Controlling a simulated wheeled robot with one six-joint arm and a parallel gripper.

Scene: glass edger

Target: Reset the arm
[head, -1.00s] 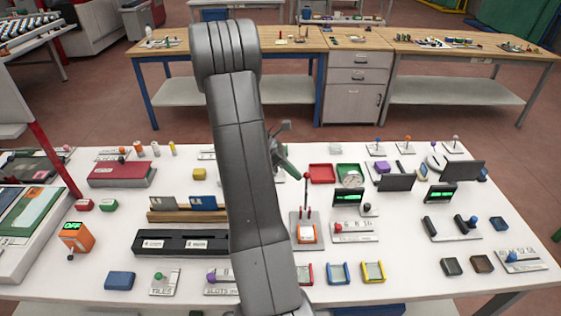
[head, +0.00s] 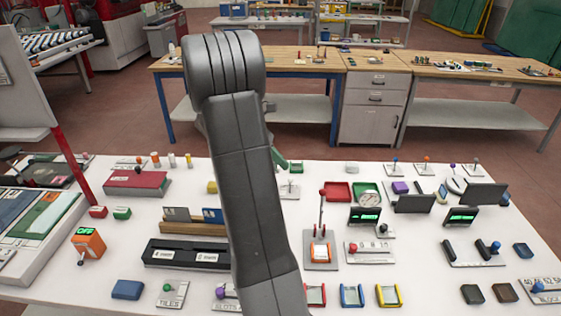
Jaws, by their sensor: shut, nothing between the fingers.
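My arm stands upright through the middle of the head view, its grey links bent over at a thick joint near the top. My gripper is not visible; the arm's own links cover the middle of the view. Only a small grey part of my arm shows past the right side of the link. The arm hides part of the white table (head: 330,172) and some things on it.
Right of the arm stand a red-knobbed lever (head: 321,215), dark displays (head: 414,204) and coloured holders (head: 351,295). Left are a black slotted block (head: 187,254), an orange OFF box (head: 88,243) and a blue block (head: 127,289). Wooden benches (head: 303,62) stand behind, across open floor.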

